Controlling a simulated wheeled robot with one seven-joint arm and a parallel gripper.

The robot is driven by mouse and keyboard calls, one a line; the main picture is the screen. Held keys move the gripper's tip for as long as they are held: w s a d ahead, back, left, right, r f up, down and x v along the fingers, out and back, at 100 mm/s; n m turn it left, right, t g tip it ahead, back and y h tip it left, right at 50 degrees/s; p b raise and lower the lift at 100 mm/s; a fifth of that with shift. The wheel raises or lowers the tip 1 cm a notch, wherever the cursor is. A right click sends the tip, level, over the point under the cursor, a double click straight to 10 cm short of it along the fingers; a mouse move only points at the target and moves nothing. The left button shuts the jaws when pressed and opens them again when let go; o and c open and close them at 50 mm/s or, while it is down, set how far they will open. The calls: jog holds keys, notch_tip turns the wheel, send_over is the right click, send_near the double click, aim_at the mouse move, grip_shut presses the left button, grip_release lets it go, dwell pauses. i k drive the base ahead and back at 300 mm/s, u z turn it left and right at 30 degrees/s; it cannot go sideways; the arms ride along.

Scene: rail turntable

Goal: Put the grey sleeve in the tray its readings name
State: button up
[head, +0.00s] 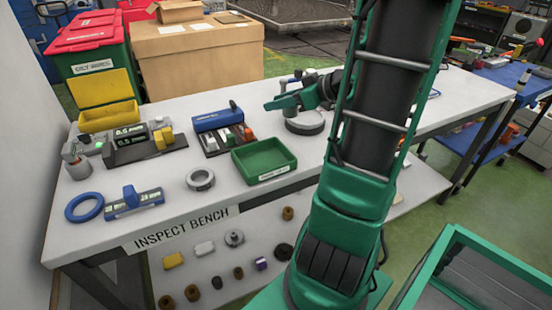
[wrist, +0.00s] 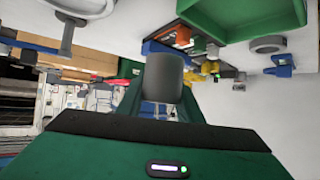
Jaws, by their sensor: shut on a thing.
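A dark grey cylinder, which looks like the grey sleeve (wrist: 163,76), stands out from my gripper (wrist: 160,104) in the wrist view. The gripper is shut on it and holds it off the bench. In the head view my gripper (head: 284,98) is at the back of the bench, beyond the green tray, and the sleeve is hard to make out. The green tray (head: 264,160) looks empty, with a label too small to read. A yellow tray (head: 108,117) stands at the bench's left end. A dark gauge block (head: 135,145) shows white figures, not clearly legible.
A pale round dish (head: 305,123) lies under my gripper. Several small parts fill the lower shelf. The bench's right end looks clear.

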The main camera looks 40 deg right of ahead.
aim_at(264, 160)
jog(key=u, duration=0.05)
jog(key=k, duration=0.9)
jog(key=u, duration=0.45)
jog(key=i, duration=0.55)
